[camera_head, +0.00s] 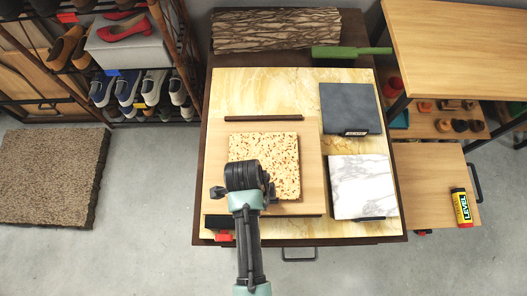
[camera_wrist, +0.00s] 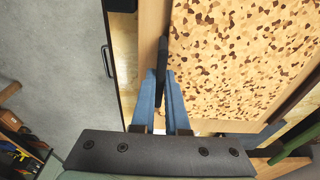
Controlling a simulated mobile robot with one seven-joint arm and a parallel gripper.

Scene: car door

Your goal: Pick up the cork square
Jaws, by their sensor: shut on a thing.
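The cork square (camera_head: 277,152) is a tan slab with brown specks. It lies on a light wooden board (camera_head: 216,165) on the table and also fills the upper right of the wrist view (camera_wrist: 250,50). In the head view my wrist covers the cork's lower left corner and hides the fingers. A matching dark bar (camera_head: 263,117) lies along the board's back edge.
A dark slate tile (camera_head: 350,105) and a white marble tile (camera_head: 361,185) lie right of the board. A bark-like block (camera_head: 276,30) and a green-handled thing (camera_head: 350,52) are at the back. A shoe rack (camera_head: 185,50) stands left; a wooden table (camera_head: 460,35) stands right.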

